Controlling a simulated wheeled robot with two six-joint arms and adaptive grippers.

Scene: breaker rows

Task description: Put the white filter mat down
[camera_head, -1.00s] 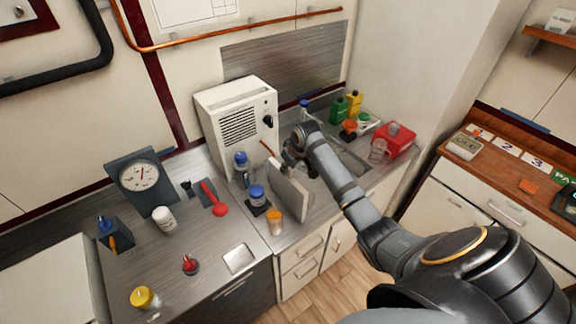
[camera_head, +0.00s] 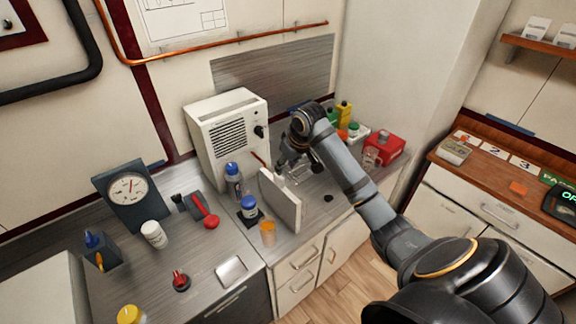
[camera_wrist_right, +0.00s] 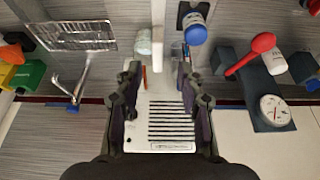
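The white filter mat (camera_head: 283,202) is a pale slab standing upright on its edge on the metal counter, in front of the white vented unit (camera_head: 226,138). In the right wrist view the mat (camera_wrist_right: 166,22) shows edge-on as a narrow pale strip beyond the fingers. My right gripper (camera_head: 291,165) is just above and behind the mat's upper edge. In the wrist view its two fingers (camera_wrist_right: 158,76) stand apart with nothing gripped between them. The mat's far face is hidden in the head view. My left gripper is not in view.
Left of the mat stand an orange jar (camera_head: 268,233), a blue-capped jar (camera_head: 249,207) on a dark pad and a blue-topped bottle (camera_head: 233,180). A red box (camera_head: 384,149) is right. Counter right of the mat is mostly clear.

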